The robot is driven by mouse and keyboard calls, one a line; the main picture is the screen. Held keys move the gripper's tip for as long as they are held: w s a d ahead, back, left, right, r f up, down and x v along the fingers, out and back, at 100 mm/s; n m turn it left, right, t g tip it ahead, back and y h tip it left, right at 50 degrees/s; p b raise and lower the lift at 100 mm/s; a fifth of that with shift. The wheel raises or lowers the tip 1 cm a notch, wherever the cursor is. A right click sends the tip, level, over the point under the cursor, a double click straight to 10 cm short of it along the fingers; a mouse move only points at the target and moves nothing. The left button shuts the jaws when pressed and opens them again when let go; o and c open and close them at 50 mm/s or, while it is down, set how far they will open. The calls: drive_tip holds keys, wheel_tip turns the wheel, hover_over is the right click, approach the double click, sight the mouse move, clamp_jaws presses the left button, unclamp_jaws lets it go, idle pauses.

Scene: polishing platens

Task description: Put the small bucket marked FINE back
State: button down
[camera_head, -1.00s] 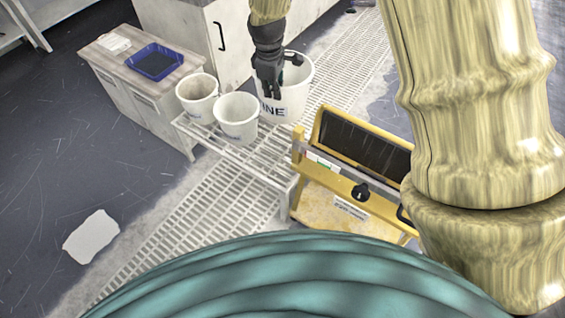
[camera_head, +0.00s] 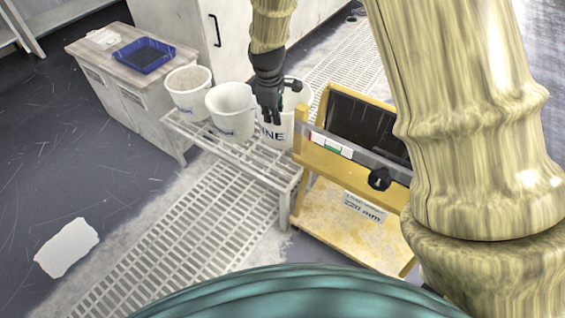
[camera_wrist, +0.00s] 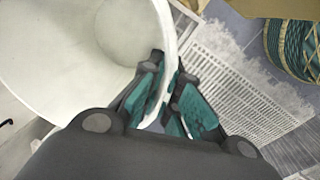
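The white bucket marked with letters ending in INE (camera_head: 275,131) is at the right end of a white slatted rack (camera_head: 233,150); its first letter is hidden. My gripper (camera_head: 272,118) points down at its near rim. In the wrist view my gripper (camera_wrist: 170,105) has one finger inside and one outside the bucket wall (camera_wrist: 118,32), shut on it. The bucket looks upright. I cannot tell whether its base touches the rack. Two other white buckets stand to its left, a middle one (camera_head: 231,112) and a left one (camera_head: 188,92); their labels are too small to read.
A yellow cart (camera_head: 350,215) with a dark panel stands close on the right of the rack. A wooden-topped cabinet (camera_head: 100,57) with a blue tray (camera_head: 145,56) is at the left. Floor grating (camera_head: 160,245) runs beneath the rack. A white patch (camera_head: 66,247) lies on the floor.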

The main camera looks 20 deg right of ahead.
wheel_tip(320, 180, down, 11)
drive_tip(key=b, duration=0.3)
drive_tip(key=shift+f+b, duration=0.2)
drive_tip(key=shift+b, duration=0.2)
drive_tip(key=shift+f, duration=0.15)
drive_tip(key=c, duration=1.6)
unclamp_jaws()
drive_tip(key=shift+c, duration=0.2)
wheel_tip(320, 180, up, 12)
drive_tip(key=s+p, duration=0.1)
drive_tip(key=p, duration=0.2)
drive_tip(key=shift+a+p, duration=0.3)
drive_tip(key=shift+a, duration=0.1)
drive_tip(key=shift+s, duration=0.1)
